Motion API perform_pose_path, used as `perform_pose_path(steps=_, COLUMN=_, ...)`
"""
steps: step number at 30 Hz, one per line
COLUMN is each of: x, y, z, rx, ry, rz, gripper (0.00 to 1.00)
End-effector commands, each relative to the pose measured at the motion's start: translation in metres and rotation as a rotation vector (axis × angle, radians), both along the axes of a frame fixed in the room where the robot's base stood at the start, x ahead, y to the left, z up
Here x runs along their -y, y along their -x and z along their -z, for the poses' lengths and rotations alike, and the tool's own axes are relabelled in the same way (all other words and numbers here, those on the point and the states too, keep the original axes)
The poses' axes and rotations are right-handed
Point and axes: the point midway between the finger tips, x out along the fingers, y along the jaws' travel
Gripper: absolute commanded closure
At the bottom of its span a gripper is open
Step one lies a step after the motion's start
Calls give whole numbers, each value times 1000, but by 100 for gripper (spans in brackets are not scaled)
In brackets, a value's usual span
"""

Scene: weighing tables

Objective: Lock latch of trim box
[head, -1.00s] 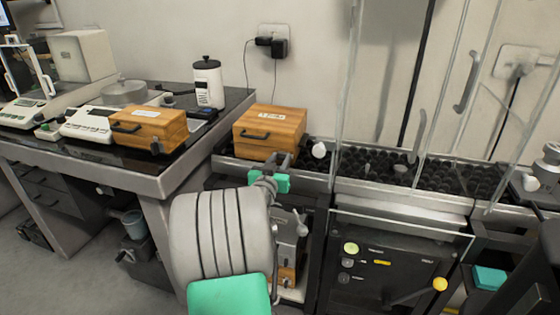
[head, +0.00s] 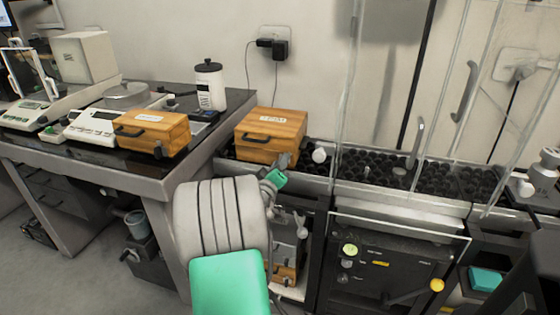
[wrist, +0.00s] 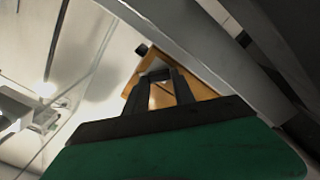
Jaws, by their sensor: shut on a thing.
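A wooden box (head: 268,132) with a dark front handle and a white label stands on the unit at the centre; I take it as the trim box, but its label is unreadable. My gripper (head: 283,161) is at the box's lower front right corner. In the wrist view, the fingers of my gripper (wrist: 158,76) close together on a small grey part against the wooden box (wrist: 131,88), apparently its latch (wrist: 157,72). The fingers mostly hide this part, so I cannot tell its exact position. The box lid looks down.
A similar wooden box (head: 152,133) stands on the left table (head: 140,181), near scales and a white jar (head: 210,86). A dark bed of round pieces (head: 385,168) and clear upright panels lie right of the gripper. A black panel (head: 400,262) with knobs is below.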

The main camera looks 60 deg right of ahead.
Motion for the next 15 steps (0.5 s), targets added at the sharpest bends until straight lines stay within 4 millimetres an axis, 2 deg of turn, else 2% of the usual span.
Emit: perform_pose_path(steps=15, x=0, y=-1, z=0, rx=-468, ry=78, rz=-1, gripper=100)
